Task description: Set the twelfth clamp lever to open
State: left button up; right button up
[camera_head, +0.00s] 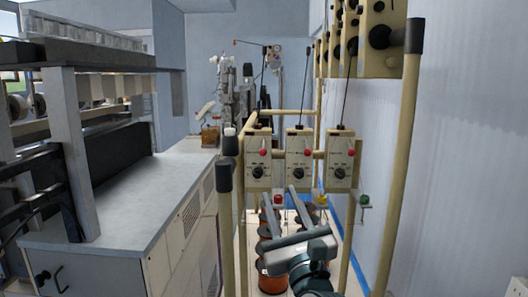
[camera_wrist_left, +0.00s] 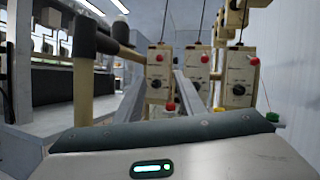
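Three beige tension boxes hang in a row in the head view: left (camera_head: 258,160), middle (camera_head: 299,158) and right (camera_head: 340,160). Each has a black dial and a red ball knob. Below them are small red (camera_head: 278,198), yellow (camera_head: 322,199) and green (camera_head: 364,199) knobs. I cannot tell which part is the twelfth clamp lever or how it is set. My left gripper (camera_head: 284,208) is below the boxes, its two fingers apart with nothing seen between them. The fingers (camera_wrist_left: 162,98) also point toward the boxes in the left wrist view. My right gripper is not in view.
Beige frame posts with black caps stand left (camera_head: 226,230) and right (camera_head: 397,175) of my left gripper. More boxes (camera_head: 382,38) hang at upper right. Copper-coloured spools (camera_head: 272,281) stand below. A grey-topped cabinet (camera_head: 150,195) is at left, a wall at right.

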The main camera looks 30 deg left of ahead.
aim_at(264, 154)
pick_arm(q)
jog(key=shift+a, duration=0.1)
jog(key=p+x, duration=0.7)
jog(key=x, duration=0.8)
jog(key=shift+w+a+r, duration=0.2)
jog(key=shift+r, duration=0.1)
jog(key=shift+p+x, duration=0.35)
jog(key=shift+x, duration=0.45)
jog(key=shift+f, duration=0.15)
jog(key=shift+c, duration=0.6)
grip_shut()
